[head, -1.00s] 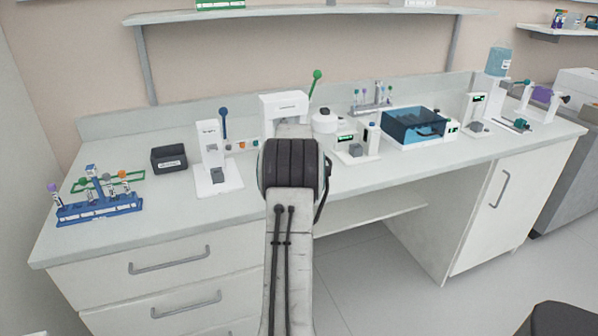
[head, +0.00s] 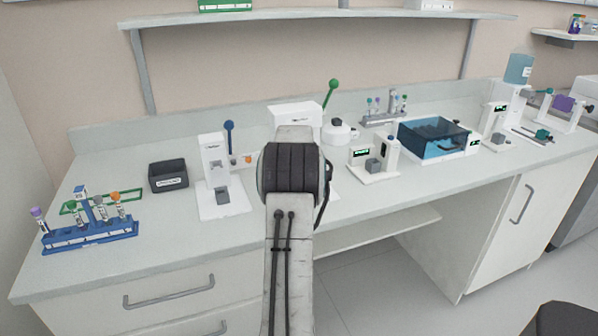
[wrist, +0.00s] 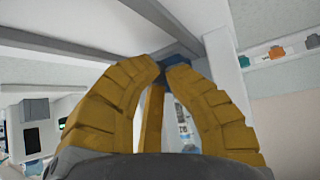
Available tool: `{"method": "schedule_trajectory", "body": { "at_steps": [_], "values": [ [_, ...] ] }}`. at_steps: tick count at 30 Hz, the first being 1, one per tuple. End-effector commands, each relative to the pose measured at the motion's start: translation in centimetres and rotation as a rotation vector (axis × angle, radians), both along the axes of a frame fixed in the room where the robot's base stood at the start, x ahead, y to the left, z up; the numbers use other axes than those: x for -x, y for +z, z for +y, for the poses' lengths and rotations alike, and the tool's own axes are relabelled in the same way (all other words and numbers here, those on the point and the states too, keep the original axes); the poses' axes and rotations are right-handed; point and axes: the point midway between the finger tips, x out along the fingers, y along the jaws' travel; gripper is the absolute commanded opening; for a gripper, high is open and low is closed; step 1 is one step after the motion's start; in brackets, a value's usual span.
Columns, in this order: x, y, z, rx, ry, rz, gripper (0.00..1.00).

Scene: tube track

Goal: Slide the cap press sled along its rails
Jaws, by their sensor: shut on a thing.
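My gripper (wrist: 168,66) has yellow ribbed fingers that meet at their tips on a dark blue piece (wrist: 178,73). That piece seems to be part of the cap press sled, but most of it is hidden by the fingers. A white column stands just right of it in the wrist view. In the head view, a white press-like device with a green-knobbed lever (head: 296,113) stands directly behind my arm. My arm hides my gripper, the sled and its rails there.
A white device with a blue lever (head: 215,168) stands left of my arm. A black bin (head: 168,176) and blue tube rack (head: 92,238) are further left. Right are a small display unit (head: 374,165) and a blue-lidded box (head: 432,139). The front bench strip is mostly clear.

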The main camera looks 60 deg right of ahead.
Motion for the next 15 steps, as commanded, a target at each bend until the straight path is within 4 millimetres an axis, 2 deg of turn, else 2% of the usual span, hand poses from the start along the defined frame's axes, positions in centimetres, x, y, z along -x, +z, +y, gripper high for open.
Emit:
{"method": "schedule_trajectory", "body": {
  "at_steps": [1, 3, 4, 15],
  "values": [
    [0.24, -0.81, 0.07, -0.013, -0.003, 0.007, 0.00],
    [0.22, -0.80, 0.06, -0.013, -0.003, 0.007, 0.00],
    [0.22, -0.80, 0.06, -0.013, -0.003, 0.007, 0.13],
    [0.10, -0.44, 0.04, -0.007, -0.001, 0.004, 0.44]
  ]
}}
